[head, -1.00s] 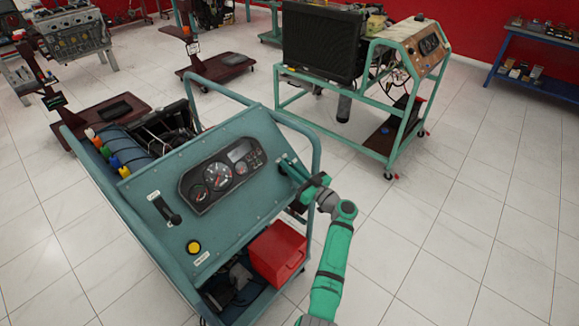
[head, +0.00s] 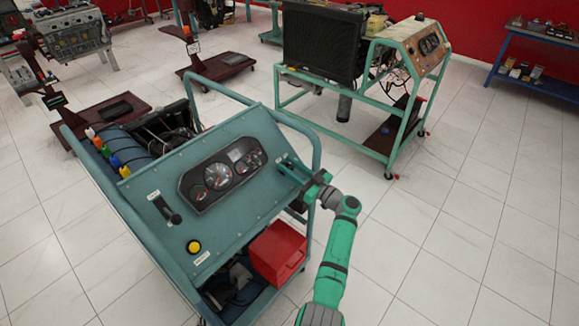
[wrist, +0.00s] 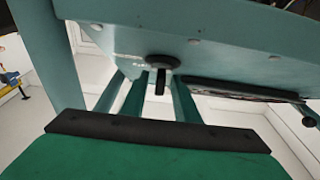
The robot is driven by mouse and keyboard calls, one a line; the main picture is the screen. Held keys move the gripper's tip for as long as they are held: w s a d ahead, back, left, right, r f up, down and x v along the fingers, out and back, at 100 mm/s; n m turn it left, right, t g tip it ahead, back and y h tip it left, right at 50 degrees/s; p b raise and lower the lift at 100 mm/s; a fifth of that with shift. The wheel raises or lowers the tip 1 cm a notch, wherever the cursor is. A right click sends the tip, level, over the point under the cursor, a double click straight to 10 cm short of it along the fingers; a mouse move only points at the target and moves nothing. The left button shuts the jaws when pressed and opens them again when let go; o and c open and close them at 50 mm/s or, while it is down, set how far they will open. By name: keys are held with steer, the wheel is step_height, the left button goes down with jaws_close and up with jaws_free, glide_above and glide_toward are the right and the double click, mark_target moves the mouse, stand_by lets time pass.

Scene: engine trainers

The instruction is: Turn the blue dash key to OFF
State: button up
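The blue-green dash panel (head: 225,218) is the sloped top of an engine trainer. The dash key shows in the wrist view as a dark round disc (wrist: 162,62) with a narrow tab hanging from it; it looks black there, not blue. My gripper (head: 288,166) is at the right upper part of the panel, beside the gauge cluster (head: 221,175). In the wrist view, my gripper's two green fingers (wrist: 159,98) stand apart on either side of the tab, with gaps visible. I see no clear contact.
A black lever (head: 167,210) and a yellow button (head: 193,246) are on the panel's left and lower parts. A tube frame (head: 316,140) rises close behind my gripper. A red box (head: 277,252) sits below. The floor to the right is clear.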

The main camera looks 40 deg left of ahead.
steer(key=d+f, duration=0.1)
steer(key=d, duration=0.9)
steer(key=shift+s+d+f, duration=0.3)
steer(key=shift+s+f, duration=0.05)
